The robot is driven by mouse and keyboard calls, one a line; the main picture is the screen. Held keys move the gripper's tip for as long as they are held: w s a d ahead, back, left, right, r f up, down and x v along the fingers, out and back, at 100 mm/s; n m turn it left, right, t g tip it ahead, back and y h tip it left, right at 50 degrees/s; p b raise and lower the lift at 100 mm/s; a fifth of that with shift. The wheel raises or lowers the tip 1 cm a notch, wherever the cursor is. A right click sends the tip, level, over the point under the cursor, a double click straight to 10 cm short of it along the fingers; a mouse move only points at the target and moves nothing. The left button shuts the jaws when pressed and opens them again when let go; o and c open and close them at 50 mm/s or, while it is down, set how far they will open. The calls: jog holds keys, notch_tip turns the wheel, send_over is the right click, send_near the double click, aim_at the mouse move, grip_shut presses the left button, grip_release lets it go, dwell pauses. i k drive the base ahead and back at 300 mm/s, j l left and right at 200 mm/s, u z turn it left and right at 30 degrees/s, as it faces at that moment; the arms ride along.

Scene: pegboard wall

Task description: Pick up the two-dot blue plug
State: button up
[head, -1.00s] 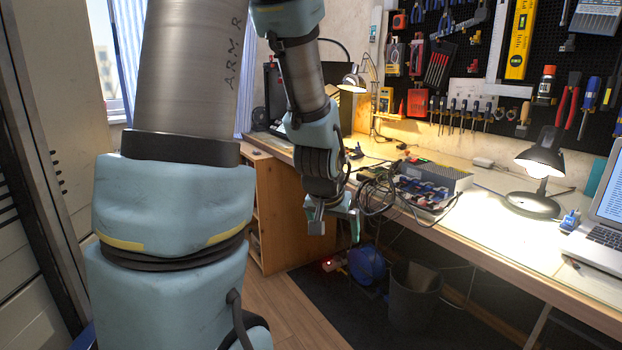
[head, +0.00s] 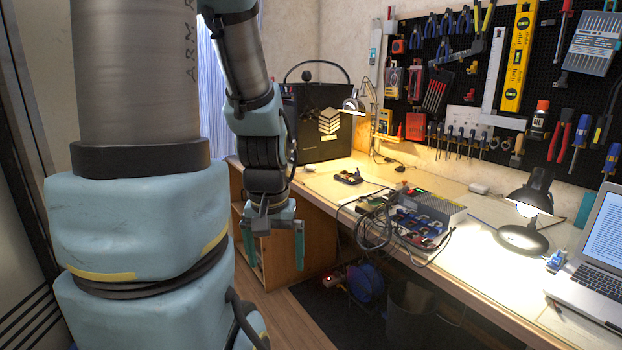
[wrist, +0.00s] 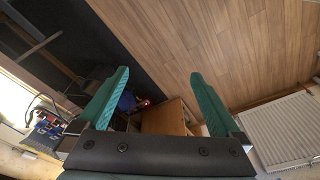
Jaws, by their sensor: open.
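A small blue plug (head: 556,260) stands on the workbench beside the laptop, at the right of the head view. More blue plug-like pieces (head: 415,224) sit among cables in a grey tray on the bench. The dots are too small to read, so I cannot tell which one has two. My gripper (head: 274,248) is open and empty, left of the bench's front edge, well away from both. In the wrist view its two green fingers (wrist: 160,78) are spread wide with floor beyond them. The tray's blue pieces (wrist: 48,122) show small at the left there.
The workbench (head: 480,262) carries a black desk lamp (head: 530,215), an open laptop (head: 597,255) and tangled black cables (head: 375,225). A wooden cabinet (head: 310,240) stands behind my gripper. A bin (head: 408,310) and blue reel (head: 366,282) are below the bench. Tools hang on the pegboard.

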aim_at(555, 260)
jog(key=i+l+z, duration=0.15)
jog(key=l, duration=0.25)
jog(key=l+z, duration=0.1)
jog(key=l, duration=0.25)
jog(key=i+l+z, duration=0.15)
jog(key=l, duration=0.2)
jog(key=i+l+z, duration=0.15)
jog(key=l, duration=0.2)
jog(key=i+l+z, duration=0.1)
jog(key=l, duration=0.25)
jog(key=i, duration=0.05)
